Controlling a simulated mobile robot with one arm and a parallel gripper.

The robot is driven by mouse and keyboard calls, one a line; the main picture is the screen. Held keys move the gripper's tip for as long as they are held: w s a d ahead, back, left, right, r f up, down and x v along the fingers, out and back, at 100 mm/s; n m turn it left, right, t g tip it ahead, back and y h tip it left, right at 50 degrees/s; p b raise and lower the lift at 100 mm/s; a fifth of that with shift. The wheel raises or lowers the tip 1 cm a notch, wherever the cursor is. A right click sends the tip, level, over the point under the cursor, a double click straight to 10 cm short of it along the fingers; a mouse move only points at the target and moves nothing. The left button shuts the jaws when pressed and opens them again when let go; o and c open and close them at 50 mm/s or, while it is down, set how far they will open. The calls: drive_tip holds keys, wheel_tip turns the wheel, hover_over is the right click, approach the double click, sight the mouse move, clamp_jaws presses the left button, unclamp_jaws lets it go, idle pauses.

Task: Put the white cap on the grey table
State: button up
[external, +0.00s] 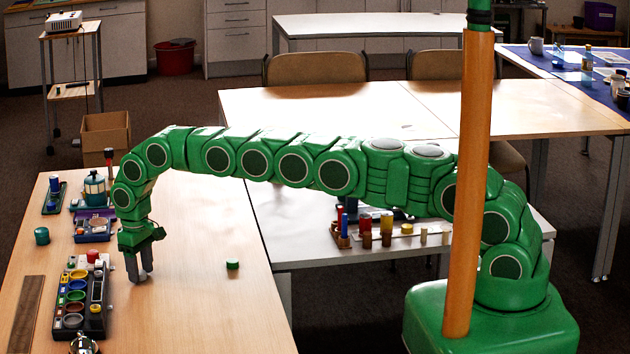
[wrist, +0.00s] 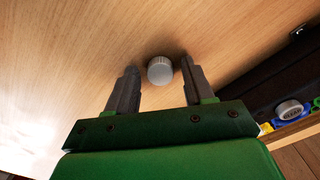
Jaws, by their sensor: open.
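The white cap (wrist: 160,71) stands on the wooden tabletop in the wrist view, between the tips of my gripper's fingers and close to the right one. I cannot tell whether they touch. My gripper (wrist: 158,66) is open around it. In the external view my gripper (external: 140,277) points down at the left wooden table (external: 190,310), just right of a dark sorting tray (external: 95,328); the cap cannot be made out there. A table with a pale grey top (external: 310,254) stands right of the wooden table, behind my arm.
A green cap (external: 232,264) lies right of my gripper. The dark tray with coloured cups is close on its left; its edge also shows in the wrist view (wrist: 262,92). Coloured cylinders in a wooden holder (external: 341,241) stand on the pale table, whose front left is bare.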

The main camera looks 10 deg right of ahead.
sight(141, 272)
wheel_tip(141, 272, up, 12)
idle(0.6)
drive_tip(key=shift+r, duration=0.1)
